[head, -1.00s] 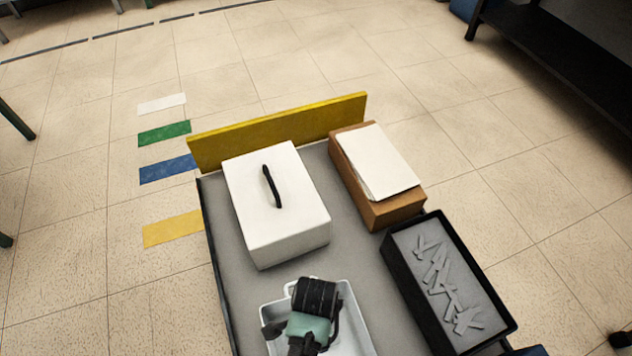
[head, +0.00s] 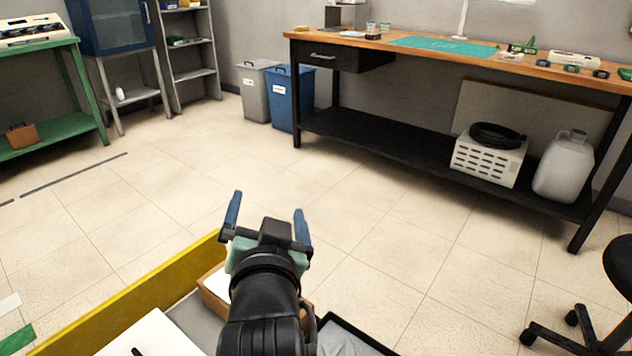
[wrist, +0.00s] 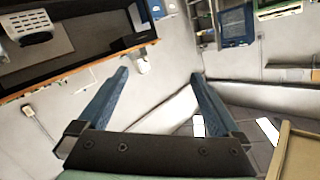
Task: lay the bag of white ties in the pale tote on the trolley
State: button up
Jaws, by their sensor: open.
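My gripper (head: 266,212) is raised over the far end of the trolley, its two blue fingers spread with nothing between them. It also shows open and empty in the wrist view (wrist: 158,75). Of the trolley, the yellow end board (head: 130,305) and a strip of grey top (head: 190,318) show at the bottom of the head view. The pale tote is out of the head view now. I cannot make out the bag of white ties for certain; small pale items (head: 511,57) lie on the wooden workbench (head: 375,42), too small to identify.
The trolley carries a white box (head: 155,335), a brown box (head: 212,303) and a black tray (head: 355,335). Open floor (head: 400,245) lies between trolley and workbench. Grey (head: 255,95) and blue (head: 290,100) bins stand left of the bench, a black chair (head: 590,330) at right.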

jog(key=s+d+r+n+t, duration=0.1)
jog(key=s+r, duration=0.4)
jog(key=r, duration=0.5)
jog(key=s+d+r+n+t+h, duration=0.1)
jog(key=s+d+r+t, duration=0.2)
jog(key=r, duration=0.8)
jog(key=s+d+r+n+t+h, duration=0.1)
jog(key=s+d+r+t, duration=0.1)
jog(key=s+r+t, duration=0.5)
notch_tip(320, 180, up, 4)
jog(key=shift+s+d+r, duration=0.1)
jog(key=shift+s+d, duration=0.15)
jog(key=shift+d, duration=0.1)
notch_tip(320, 180, up, 35)
jog(key=p, duration=3.5)
jog(key=shift+a+f, duration=0.1)
jog(key=shift+f, duration=0.15)
jog(key=shift+c, duration=0.2)
